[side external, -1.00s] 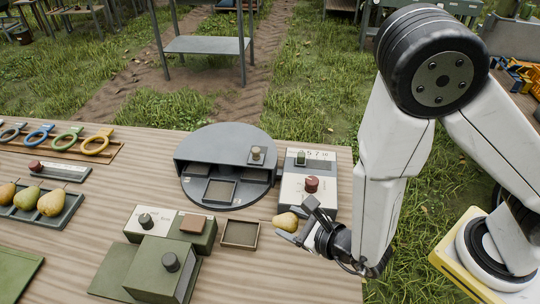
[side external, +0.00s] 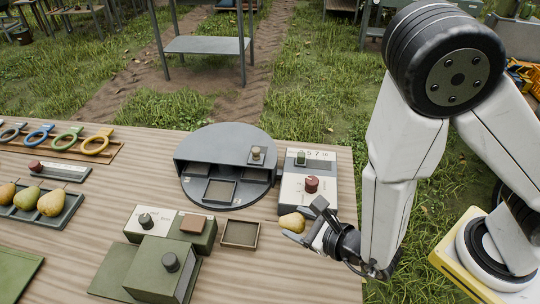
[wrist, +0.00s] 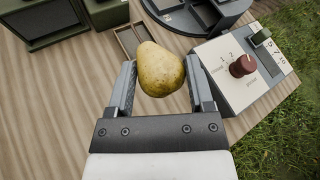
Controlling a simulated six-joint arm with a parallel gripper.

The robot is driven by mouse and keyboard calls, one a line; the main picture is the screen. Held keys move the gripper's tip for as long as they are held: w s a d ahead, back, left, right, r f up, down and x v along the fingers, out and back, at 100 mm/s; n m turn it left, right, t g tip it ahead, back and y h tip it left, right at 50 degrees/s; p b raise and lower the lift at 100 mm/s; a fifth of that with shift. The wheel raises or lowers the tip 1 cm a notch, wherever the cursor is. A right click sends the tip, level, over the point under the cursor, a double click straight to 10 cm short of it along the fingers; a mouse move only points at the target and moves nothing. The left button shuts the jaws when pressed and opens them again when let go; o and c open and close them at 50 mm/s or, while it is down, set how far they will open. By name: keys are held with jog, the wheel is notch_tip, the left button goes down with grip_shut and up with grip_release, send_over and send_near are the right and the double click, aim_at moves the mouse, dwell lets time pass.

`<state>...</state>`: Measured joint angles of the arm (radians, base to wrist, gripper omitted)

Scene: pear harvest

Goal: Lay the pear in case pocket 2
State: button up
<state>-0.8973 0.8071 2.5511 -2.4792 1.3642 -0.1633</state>
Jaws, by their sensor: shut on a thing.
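My gripper (side external: 308,221) is shut on a yellow pear (side external: 291,222) and holds it near the table's right edge. In the wrist view the pear (wrist: 160,70) sits between the two fingers, its narrow end toward the top. A round grey case (side external: 225,199) stands behind it, with square pockets around its base and a hood over the back. One pocket (side external: 219,192) faces the front, open and empty. Other pockets are partly hidden under the hood. No pocket numbers are legible.
A control box (side external: 297,198) with a red knob (side external: 311,184) stands close behind the pear. A small empty brown tray (side external: 240,234) lies to its left. Green boxes (side external: 165,262) stand further left. A dark tray (side external: 40,211) at far left holds several pears.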

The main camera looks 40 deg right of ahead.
jog(key=w+r+m+h, duration=0.2)
jog(key=w+m+h, duration=0.25)
jog(key=w, duration=1.05)
send_over(219, 194)
jog(key=shift+h, duration=0.25)
jog(key=shift+s+d+f, duration=0.1)
jog(key=shift+f, duration=2.35)
jog(key=shift+s+d+f, duration=0.1)
jog(key=shift+f, duration=2.35)
jog(key=shift+w+f, duration=0.15)
jog(key=shift+f, duration=0.05)
jog(key=shift+w+a+f, duration=0.1)
jog(key=shift+w+f, duration=0.05)
jog(key=shift+f, duration=1.5)
jog(key=shift+f, duration=0.1)
